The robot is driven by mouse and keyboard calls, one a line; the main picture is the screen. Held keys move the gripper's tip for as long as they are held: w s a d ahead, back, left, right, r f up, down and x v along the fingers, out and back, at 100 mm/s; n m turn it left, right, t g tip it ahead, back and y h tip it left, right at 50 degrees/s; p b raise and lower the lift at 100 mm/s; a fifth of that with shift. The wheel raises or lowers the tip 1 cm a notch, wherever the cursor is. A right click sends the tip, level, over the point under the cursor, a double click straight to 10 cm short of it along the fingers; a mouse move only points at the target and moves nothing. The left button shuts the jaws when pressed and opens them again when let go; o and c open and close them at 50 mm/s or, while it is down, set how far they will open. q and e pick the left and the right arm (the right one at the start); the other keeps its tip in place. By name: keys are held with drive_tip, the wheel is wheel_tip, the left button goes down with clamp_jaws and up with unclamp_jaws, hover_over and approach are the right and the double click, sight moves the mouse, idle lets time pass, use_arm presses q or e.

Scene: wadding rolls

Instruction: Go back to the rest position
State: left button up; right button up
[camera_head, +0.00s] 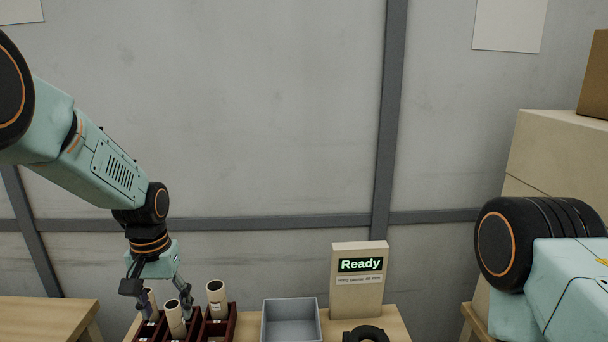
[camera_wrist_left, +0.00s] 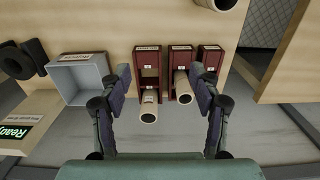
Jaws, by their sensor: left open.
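My left gripper (camera_head: 168,292) is open above the dark red racks (camera_head: 217,328) on the table, its two fingers spread. In the left wrist view the fingers (camera_wrist_left: 160,82) are apart and nothing is clamped between them. Cream wadding rolls stand at the racks: one (camera_head: 176,318) near the right finger, one (camera_head: 216,292) further right, and one partly hidden behind the left finger. The left wrist view shows two rolls, (camera_wrist_left: 148,108) and (camera_wrist_left: 182,88), between the fingers' lines, and another at the top edge. Whether a finger touches a roll I cannot tell. My right gripper is out of view.
A grey open bin (camera_head: 291,303) stands right of the racks and looks empty. A beige box with a "Ready" display (camera_head: 342,292) and a black ring (camera_head: 366,333) are further right. Stacked boxes (camera_head: 550,165) stand at far right, another table (camera_head: 45,310) at left. The wall is behind.

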use_arm(q)
drive_tip(key=s+d+f, duration=0.1)
drive_tip(key=s+f, duration=0.4)
drive_tip(key=f, duration=0.1)
drive_tip(key=s+f, duration=0.5)
drive_tip(key=f, duration=0.1)
drive_tip(key=s+d+f, duration=0.1)
drive_tip(key=s+f, duration=0.4)
drive_tip(key=f, duration=0.1)
drive_tip(key=shift+s+d+f, duration=0.3)
drive_tip(key=shift+s+f, duration=0.1)
drive_tip(key=s+f, duration=0.3)
drive_tip(key=s, duration=1.7)
wheel_tip(320, 180, down, 17)
drive_tip(key=b, duration=1.7)
drive_tip(key=shift+d, duration=0.3)
drive_tip(key=shift+s, duration=0.1)
